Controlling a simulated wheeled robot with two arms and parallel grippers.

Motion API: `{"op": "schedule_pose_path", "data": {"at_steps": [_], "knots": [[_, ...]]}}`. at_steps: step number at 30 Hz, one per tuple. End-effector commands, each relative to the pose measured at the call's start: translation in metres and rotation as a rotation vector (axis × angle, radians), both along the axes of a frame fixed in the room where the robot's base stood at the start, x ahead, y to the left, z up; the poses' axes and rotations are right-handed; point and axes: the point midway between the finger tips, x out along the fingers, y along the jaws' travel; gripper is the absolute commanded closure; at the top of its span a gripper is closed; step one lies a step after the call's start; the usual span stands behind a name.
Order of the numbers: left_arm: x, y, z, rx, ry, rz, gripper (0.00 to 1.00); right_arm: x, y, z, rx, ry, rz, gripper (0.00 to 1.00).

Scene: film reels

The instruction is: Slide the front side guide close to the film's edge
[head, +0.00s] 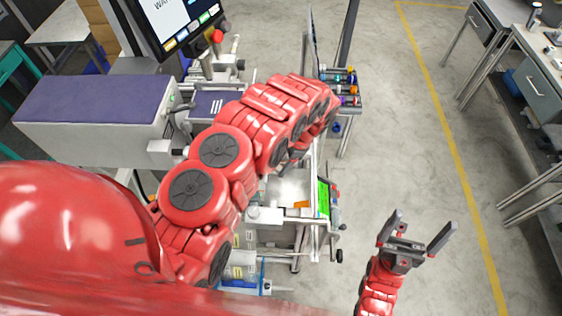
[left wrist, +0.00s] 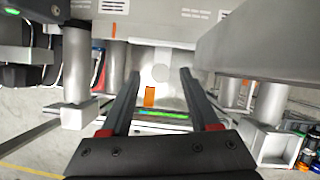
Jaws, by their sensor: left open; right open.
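My left gripper (left wrist: 160,74) is open and empty in the left wrist view. Its two dark fingers point at a pale metal plate (left wrist: 176,55) in the machine. A small orange piece (left wrist: 150,97) lies beside the left finger; an orange piece on the machine also shows in the head view (head: 301,204). In the head view my left arm covers much of the machine and largely hides that gripper. I cannot pick out the front side guide or the film's edge with certainty. My right gripper (head: 417,238) is open and empty over the floor at the lower right.
A green-lit panel (head: 323,198) is on the machine's right side. A grey workbench (head: 540,75) stands at right. The floor between is clear.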

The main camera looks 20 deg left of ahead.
Motion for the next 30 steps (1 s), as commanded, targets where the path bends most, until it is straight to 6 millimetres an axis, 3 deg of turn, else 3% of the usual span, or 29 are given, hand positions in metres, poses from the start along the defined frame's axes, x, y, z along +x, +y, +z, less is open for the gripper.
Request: {"op": "schedule_pose_path", "data": {"at_steps": [14, 24, 30], "knots": [[-0.0014, 0.0037, -0.0097, 0.0, -0.002, 0.001, 0.38, 0.0, 0.0, 0.0044, 0.0, 0.0, 0.0, 0.0], [-0.0015, 0.0038, -0.0097, 0.001, -0.001, 0.001, 0.99, 0.0, 0.0, 0.0045, 0.0, 0.0, 0.0, 0.0], [-0.0015, 0.0037, -0.0095, 0.001, -0.001, 0.001, 1.0, 0.0, 0.0, 0.0045, 0.0, 0.0, 0.0, 0.0]]}}
